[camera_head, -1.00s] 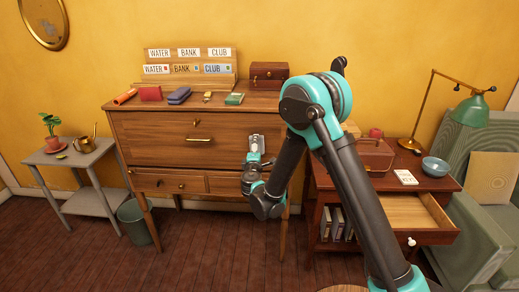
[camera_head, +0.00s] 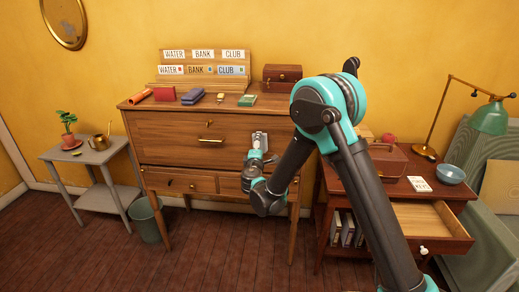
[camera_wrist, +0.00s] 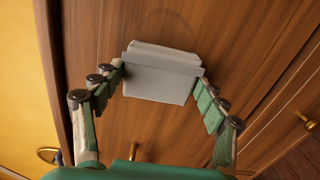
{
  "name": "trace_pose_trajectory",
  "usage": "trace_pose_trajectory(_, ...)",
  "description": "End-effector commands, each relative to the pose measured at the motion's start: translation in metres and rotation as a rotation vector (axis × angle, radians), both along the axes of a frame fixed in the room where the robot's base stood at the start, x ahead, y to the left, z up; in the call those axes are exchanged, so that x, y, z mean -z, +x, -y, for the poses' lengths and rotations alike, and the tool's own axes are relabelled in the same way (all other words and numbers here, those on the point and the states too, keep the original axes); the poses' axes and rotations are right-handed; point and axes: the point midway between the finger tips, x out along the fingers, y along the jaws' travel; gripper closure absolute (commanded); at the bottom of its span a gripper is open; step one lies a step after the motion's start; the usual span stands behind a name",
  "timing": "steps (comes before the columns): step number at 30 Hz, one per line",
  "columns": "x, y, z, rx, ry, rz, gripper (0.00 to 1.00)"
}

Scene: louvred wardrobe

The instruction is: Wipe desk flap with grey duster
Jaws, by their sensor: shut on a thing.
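The desk flap (camera_head: 165,134) is the upright wooden front panel of the desk, shut, with a brass handle (camera_head: 210,140) at its middle. My gripper (camera_head: 259,141) is in front of the flap's right part. It is shut on the grey duster (camera_head: 261,138), a pale block. In the wrist view, the duster (camera_wrist: 160,78) sits between the two fingers, its far end facing the wood. I cannot tell if it touches the flap. My arm hides part of the desk's right side.
The desktop holds a letter rack (camera_head: 205,75), a small wooden chest (camera_head: 282,77), a red box (camera_head: 165,94) and other small items. At right, a side cabinet has an open drawer (camera_head: 425,220). A grey side table (camera_head: 90,155) and bin (camera_head: 145,220) stand left.

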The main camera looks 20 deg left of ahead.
Motion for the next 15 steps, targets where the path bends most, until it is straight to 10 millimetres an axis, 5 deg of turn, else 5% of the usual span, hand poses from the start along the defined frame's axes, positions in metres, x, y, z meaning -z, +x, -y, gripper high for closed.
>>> trace_pose_trajectory(15,0.0,0.01,0.037,0.008,-0.002,0.002,0.55)
